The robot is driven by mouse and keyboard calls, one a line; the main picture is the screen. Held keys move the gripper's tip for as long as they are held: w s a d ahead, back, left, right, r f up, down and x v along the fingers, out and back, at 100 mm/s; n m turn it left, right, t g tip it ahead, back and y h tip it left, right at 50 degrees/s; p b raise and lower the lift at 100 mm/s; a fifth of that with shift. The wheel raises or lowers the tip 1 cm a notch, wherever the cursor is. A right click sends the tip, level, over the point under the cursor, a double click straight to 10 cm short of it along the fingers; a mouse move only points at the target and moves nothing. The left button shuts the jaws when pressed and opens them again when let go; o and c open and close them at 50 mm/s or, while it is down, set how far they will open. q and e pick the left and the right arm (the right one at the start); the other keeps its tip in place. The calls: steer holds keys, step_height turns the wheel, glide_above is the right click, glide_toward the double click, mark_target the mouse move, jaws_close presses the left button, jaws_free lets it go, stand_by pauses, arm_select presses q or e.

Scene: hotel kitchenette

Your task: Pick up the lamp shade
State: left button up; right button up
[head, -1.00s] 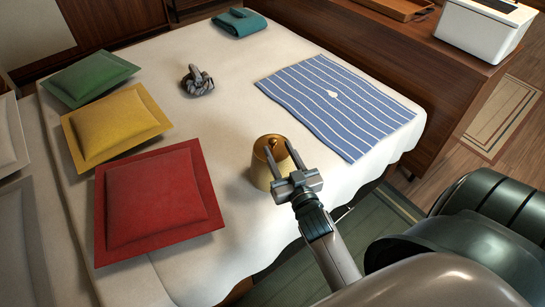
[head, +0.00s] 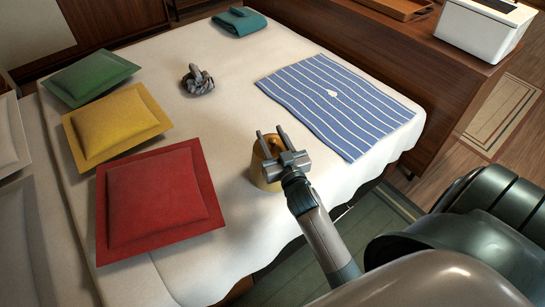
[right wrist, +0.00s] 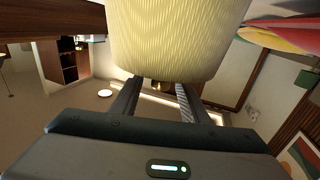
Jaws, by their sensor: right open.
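The lamp shade (head: 263,175) is a gold, rounded cylinder on the white bedspread near the bed's front right edge. It shows large and pale yellow, with fine ribs, at the top of the right wrist view (right wrist: 178,35). My right gripper (head: 270,132) is open over the shade in the head view and covers part of it. In the right wrist view its two fingers (right wrist: 157,84) point at the shade's edge, and their tips meet that edge in the picture. I cannot tell whether they touch it. My left gripper is in neither view.
Red (head: 155,205), yellow (head: 112,122) and green (head: 92,76) cushions lie along the bed's left side. A crumpled grey object (head: 197,81), a blue striped cloth (head: 338,105) and a folded teal cloth (head: 240,21) also lie there. The bed's middle is clear.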

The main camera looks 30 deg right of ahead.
steer(key=shift+x, duration=1.7)
jaws_close()
